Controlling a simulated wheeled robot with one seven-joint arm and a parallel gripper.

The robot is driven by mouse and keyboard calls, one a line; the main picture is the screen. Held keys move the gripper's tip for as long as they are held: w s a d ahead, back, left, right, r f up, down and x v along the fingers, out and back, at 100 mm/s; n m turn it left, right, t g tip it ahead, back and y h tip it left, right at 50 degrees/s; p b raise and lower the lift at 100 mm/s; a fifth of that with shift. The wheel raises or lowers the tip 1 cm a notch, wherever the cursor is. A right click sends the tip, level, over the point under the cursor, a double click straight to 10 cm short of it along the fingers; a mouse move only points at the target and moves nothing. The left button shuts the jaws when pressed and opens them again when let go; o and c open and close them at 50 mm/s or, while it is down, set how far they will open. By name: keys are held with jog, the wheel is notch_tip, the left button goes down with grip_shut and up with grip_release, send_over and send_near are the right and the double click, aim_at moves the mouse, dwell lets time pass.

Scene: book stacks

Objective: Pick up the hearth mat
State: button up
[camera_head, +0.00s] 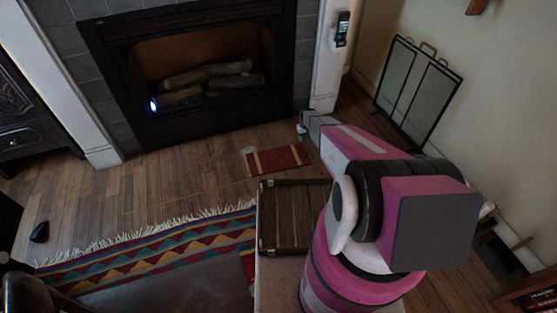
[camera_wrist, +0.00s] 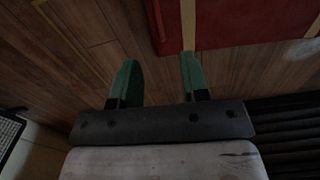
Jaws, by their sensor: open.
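The hearth mat (camera_head: 280,159) is a small red mat with pale cross stripes. It lies flat on the wooden floor in front of the fireplace. In the wrist view, part of the red mat (camera_wrist: 250,22) with a yellowish stripe fills the upper right; the rest is out of frame. My gripper (camera_wrist: 158,60) is open, with two green fingers apart and nothing between them but floor. The right fingertip is close to the mat's near edge at the stripe; I cannot tell whether they touch. In the head view my arm reaches above and right of the mat, and the fingers are hard to make out.
The black-framed fireplace (camera_head: 199,75) with logs stands behind the mat. A folding screen (camera_head: 418,92) leans near the right wall. A fringed patterned rug (camera_head: 150,254) lies at the lower left. Bare floor (camera_head: 185,175) is clear left of the mat.

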jog(key=shift+w+f, duration=0.25)
jog(key=shift+f, duration=0.35)
jog(key=shift+w+f, duration=0.2)
jog(key=shift+f, duration=0.35)
notch_tip(320, 180, down, 10)
jog(key=shift+s+d+f, duration=0.1)
jog(key=shift+d, duration=0.05)
grip_shut()
